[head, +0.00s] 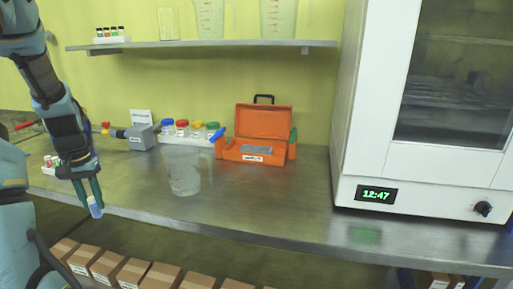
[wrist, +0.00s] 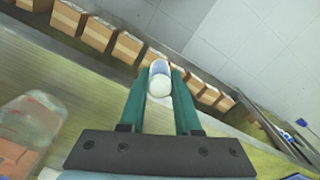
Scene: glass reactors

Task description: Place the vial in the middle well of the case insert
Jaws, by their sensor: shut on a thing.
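A small vial with a white end and a blue band (head: 95,207) is held between the fingertips of my gripper (head: 90,196), at the left near the bench's front edge. In the wrist view the vial (wrist: 160,80) sits between the two green fingers of my gripper (wrist: 161,86). The orange case (head: 262,135) stands open on the bench, its lid up at the back. A grey insert (head: 257,150) shows inside it; its wells are too small to make out. My gripper is well to the left of the case and apart from it.
A clear glass vessel (head: 184,170) stands between my gripper and the case. A rack of colour-capped bottles (head: 190,132) and a grey device (head: 141,137) are behind. A white oven (head: 420,100) fills the right. The bench front (head: 265,205) is clear.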

